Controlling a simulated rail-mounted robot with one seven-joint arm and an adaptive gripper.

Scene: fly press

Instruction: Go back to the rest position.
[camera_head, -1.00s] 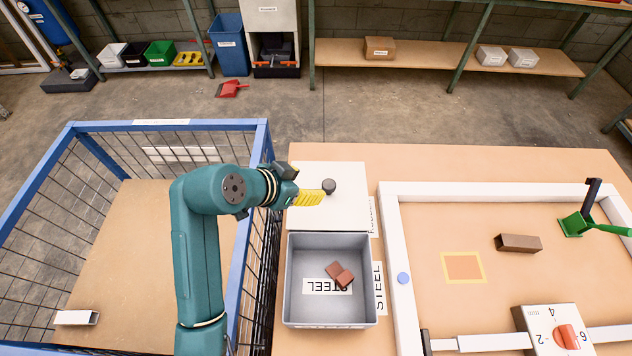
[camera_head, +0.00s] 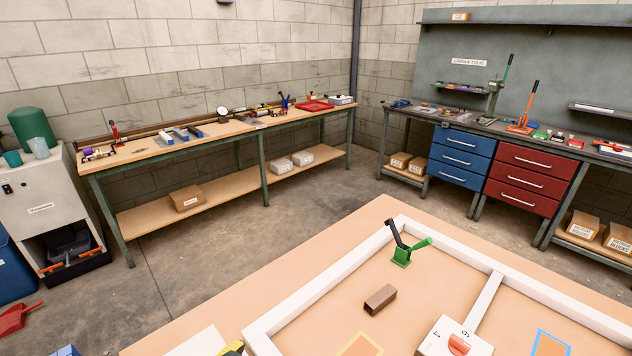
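A small yellow and black part of my gripper (camera_head: 232,348) shows at the bottom edge of the head view, over a white surface at the table's left. The rest of the gripper and my arm are out of frame, and I cannot tell whether the fingers are open or shut. The view does not show whether anything is held.
The table (camera_head: 190,320) bears a white frame (camera_head: 330,270), a brown block (camera_head: 380,298), a green lever device (camera_head: 402,256) and a white dial box (camera_head: 455,340). Workbenches (camera_head: 225,135) and drawers (camera_head: 458,160) stand behind. Concrete floor (camera_head: 300,205) lies clear between.

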